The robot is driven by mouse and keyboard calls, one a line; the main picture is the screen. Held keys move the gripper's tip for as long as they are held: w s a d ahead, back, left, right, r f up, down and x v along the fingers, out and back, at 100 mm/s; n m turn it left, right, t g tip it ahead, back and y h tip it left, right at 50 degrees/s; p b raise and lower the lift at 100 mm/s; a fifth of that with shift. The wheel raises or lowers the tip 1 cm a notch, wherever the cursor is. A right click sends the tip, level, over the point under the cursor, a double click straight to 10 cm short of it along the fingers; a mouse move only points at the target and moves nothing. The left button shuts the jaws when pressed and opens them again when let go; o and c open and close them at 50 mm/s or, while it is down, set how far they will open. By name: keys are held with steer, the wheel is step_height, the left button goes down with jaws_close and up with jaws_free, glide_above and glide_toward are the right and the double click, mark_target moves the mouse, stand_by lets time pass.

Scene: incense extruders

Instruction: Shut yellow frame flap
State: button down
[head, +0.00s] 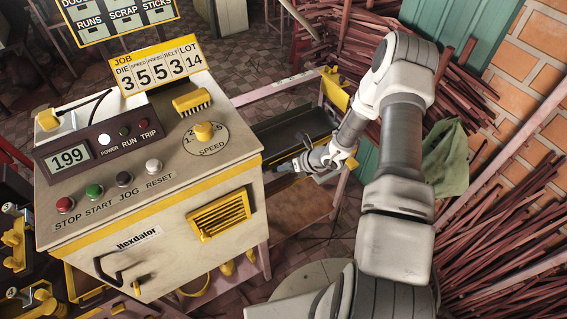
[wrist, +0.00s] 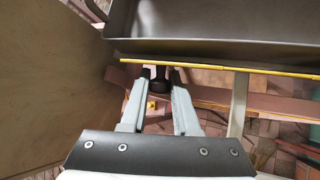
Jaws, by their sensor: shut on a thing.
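My gripper (head: 309,161) is beside the right side of the cream machine. In the wrist view my gripper (wrist: 160,76) has its fingers closed around a small dark knob-like piece (wrist: 159,86), just below a yellow-edged rim (wrist: 220,65). That rim runs along the near side of a dark tray-like panel (wrist: 225,22), which also shows in the head view (head: 292,132). I cannot tell for certain whether this yellow-edged part is the flap. A yellow-framed slatted vent (head: 219,214) is on the machine's front, apart from my gripper.
The cream machine (head: 150,205) fills the left, with buttons and a speed knob (head: 204,131) on top. Its side wall (wrist: 50,75) is close on the left in the wrist view. Red-brown sticks (head: 510,225) are piled on the right by a brick wall (head: 525,55).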

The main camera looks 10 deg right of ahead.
steer(key=shift+w+a+r+g+h+p, duration=0.1)
steer(key=shift+w+r+g+h+p, duration=0.3)
steer(key=shift+p, duration=0.85)
steer(key=shift+s+r+g+p, duration=0.15)
steer(key=shift+g+p, duration=0.45)
steer(key=shift+p, duration=0.6)
steer(key=shift+w+m+g+p, duration=0.3)
steer(key=shift+g+p, duration=0.2)
steer(key=shift+p, duration=0.55)
steer(key=shift+h+p, duration=0.3)
steer(key=shift+p, duration=0.25)
steer(key=shift+a, duration=0.1)
steer(key=c, duration=0.7)
jaws_free()
steer(key=shift+w, duration=0.1)
steer(key=shift+o, duration=0.2)
steer(key=v, duration=1.7)
steer(key=shift+w+r, duration=0.2)
